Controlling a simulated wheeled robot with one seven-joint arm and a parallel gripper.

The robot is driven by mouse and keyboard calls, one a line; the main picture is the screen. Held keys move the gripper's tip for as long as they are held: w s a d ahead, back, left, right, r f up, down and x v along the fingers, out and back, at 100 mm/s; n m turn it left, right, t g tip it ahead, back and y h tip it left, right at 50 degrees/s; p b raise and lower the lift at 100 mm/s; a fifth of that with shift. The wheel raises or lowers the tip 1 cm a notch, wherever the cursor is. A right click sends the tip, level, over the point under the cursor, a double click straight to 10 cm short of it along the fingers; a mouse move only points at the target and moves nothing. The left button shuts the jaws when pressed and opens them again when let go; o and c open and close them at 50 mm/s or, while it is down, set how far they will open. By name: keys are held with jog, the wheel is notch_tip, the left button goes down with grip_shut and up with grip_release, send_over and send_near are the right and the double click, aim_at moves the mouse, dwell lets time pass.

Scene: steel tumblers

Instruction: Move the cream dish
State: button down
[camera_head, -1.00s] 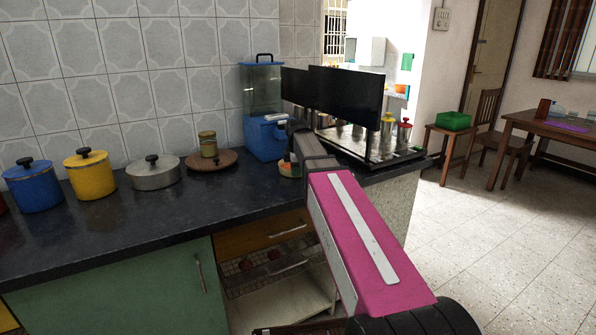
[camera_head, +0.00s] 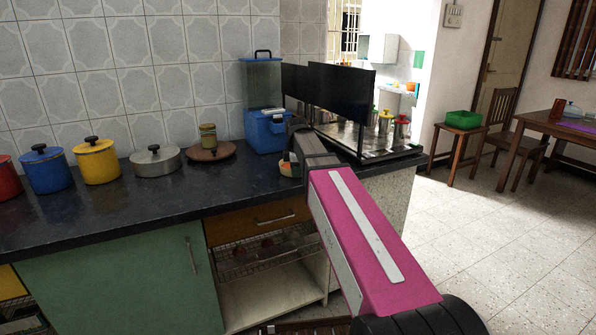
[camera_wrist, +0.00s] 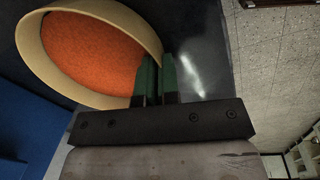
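The cream dish (camera_wrist: 144,31) has a pale cream rim and an orange inside. It fills the upper left of the wrist view. In the head view the dish (camera_head: 286,170) shows in small part at the counter, beside my arm's end and in front of the blue box. My gripper (camera_wrist: 159,60) has its two green-and-black fingers close together at the dish's right wall. One finger is on the inner side and one on the outer side, with the rim in the narrow gap. I cannot tell whether the dish touches the counter.
The dark counter (camera_head: 110,222) carries several lidded pots to the left and a wooden plate (camera_head: 225,150) with a jar. The blue box (camera_head: 262,136) stands close behind the dish. A rack with dark panels (camera_head: 340,98) stands to the right. The front strip of counter is clear.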

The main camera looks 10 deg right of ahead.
jog(key=shift+s+d, duration=0.15)
jog(key=shift+s, duration=0.25)
jog(key=c, duration=1.3)
grip_release()
jog(key=shift+o, duration=0.2)
notch_tip(320, 180, up, 11)
jog(key=s, duration=0.1)
jog(key=shift+f, duration=0.15)
jog(key=shift+s, duration=0.1)
